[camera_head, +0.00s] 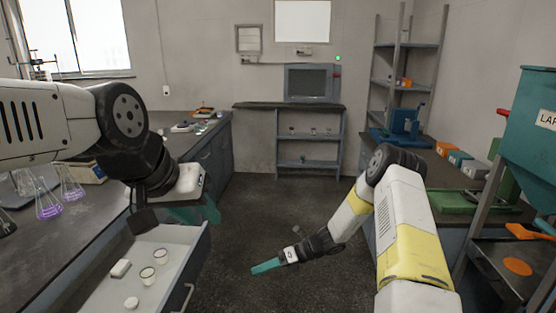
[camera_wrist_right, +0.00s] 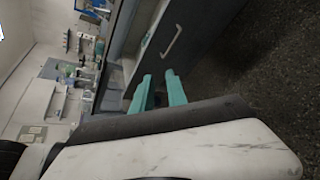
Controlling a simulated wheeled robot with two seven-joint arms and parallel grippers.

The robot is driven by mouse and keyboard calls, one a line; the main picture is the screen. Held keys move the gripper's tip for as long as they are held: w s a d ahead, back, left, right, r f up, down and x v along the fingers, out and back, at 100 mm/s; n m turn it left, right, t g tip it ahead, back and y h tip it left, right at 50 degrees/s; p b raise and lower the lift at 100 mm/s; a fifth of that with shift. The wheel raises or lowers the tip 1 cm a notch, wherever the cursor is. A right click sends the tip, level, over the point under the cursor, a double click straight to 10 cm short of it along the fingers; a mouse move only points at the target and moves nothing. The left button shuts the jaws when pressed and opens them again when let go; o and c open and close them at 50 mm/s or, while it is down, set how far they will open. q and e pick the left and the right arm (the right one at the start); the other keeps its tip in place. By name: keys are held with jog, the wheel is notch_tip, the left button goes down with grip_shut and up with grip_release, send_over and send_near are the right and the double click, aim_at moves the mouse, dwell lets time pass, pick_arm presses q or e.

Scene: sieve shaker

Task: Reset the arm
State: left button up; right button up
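My left arm comes in from the left in the head view, and its gripper (camera_head: 195,212) has teal fingers over the open drawer's far end. Its wrist partly hides the fingers, so I cannot tell how far apart they are. My right gripper (camera_head: 267,266) hangs low over the floor in the middle, pointing left and down. In the right wrist view its two teal fingers (camera_wrist_right: 159,92) stand apart with an empty gap between them.
An open drawer (camera_head: 187,240) on the left holds small white containers. Flasks (camera_head: 72,190) stand on the left bench. A blue device (camera_head: 405,122) and green tray (camera_head: 460,202) sit on the right bench. A teal hopper (camera_head: 528,130) stands far right. The middle floor is clear.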

jog(key=s+d+r+n+h, duration=0.25)
jog(key=r+n, duration=0.25)
jog(key=r, duration=0.3)
jog(key=s+d+r+n+t+h, duration=0.1)
jog(key=s+d+r+n+h, duration=0.15)
jog(key=r+n, duration=0.4)
jog(key=s+d+r+n+h, duration=0.1)
jog(key=s+d+r+n, duration=0.2)
jog(key=r, duration=0.7)
jog(key=s+d+r+n+t+h, duration=0.5)
jog(key=s+d+r+n+t, duration=0.1)
jog(key=s+d+r+n, duration=0.5)
jog(key=s+r+n, duration=0.2)
jog(key=s, duration=0.2)
jog(key=shift+s+d+t, duration=0.2)
jog(key=shift+t, duration=0.2)
jog(key=shift+r, duration=0.1)
